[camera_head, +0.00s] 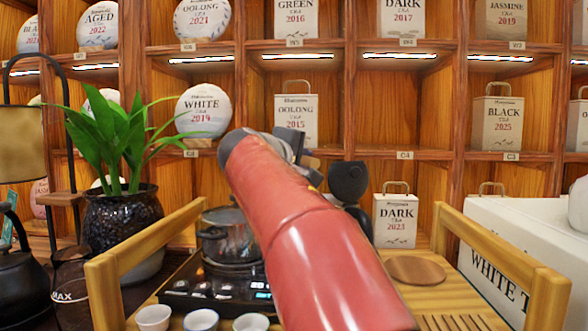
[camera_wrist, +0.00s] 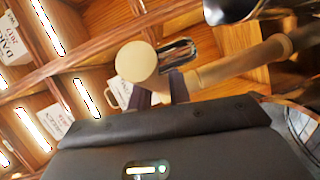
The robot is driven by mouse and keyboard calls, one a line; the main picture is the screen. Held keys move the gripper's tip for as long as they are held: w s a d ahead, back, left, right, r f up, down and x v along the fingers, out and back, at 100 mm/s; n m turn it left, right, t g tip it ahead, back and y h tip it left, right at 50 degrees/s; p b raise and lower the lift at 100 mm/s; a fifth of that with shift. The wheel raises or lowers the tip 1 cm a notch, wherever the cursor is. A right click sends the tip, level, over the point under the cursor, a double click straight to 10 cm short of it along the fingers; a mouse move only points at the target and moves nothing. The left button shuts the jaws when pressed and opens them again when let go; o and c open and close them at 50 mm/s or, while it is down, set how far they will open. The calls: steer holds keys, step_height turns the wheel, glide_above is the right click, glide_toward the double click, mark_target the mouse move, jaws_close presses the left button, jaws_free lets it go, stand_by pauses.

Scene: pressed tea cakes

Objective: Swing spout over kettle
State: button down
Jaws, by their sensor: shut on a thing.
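A steel and glass pot-like kettle (camera_head: 226,243) with a lid stands on the black electric stove (camera_head: 190,285) in the head view, its right side behind my red arm. A black round-headed upright part (camera_head: 348,184) shows just right of my arm; I cannot tell whether it belongs to the spout. In the wrist view a shiny metal piece (camera_wrist: 180,52), possibly the spout, is beside a pale round end (camera_wrist: 137,61). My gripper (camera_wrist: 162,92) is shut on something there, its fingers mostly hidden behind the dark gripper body. In the head view my arm hides most of it.
A wooden tray with raised handles (camera_head: 110,270) surrounds the stove; several small white cups (camera_head: 200,321) stand at its front. A potted plant (camera_head: 120,215) and dark kettle (camera_head: 15,265) are at left. A white box (camera_head: 500,260) stands at right, shelves behind.

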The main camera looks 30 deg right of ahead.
mark_target(308, 159)
steer(key=d+n+t+y+p, duration=0.1)
steer(key=d+n+t+y, duration=0.1)
steer(key=n+t, duration=0.1)
steer(key=shift+s+d+y, duration=0.1)
steer(key=shift+y, duration=0.3)
stand_by(0.3)
steer(key=c, duration=1.3)
jaws_free()
steer(key=b+v, duration=0.1)
steer(key=v, duration=0.6)
steer(key=shift+s+a, duration=0.25)
steer(key=shift+s, duration=0.05)
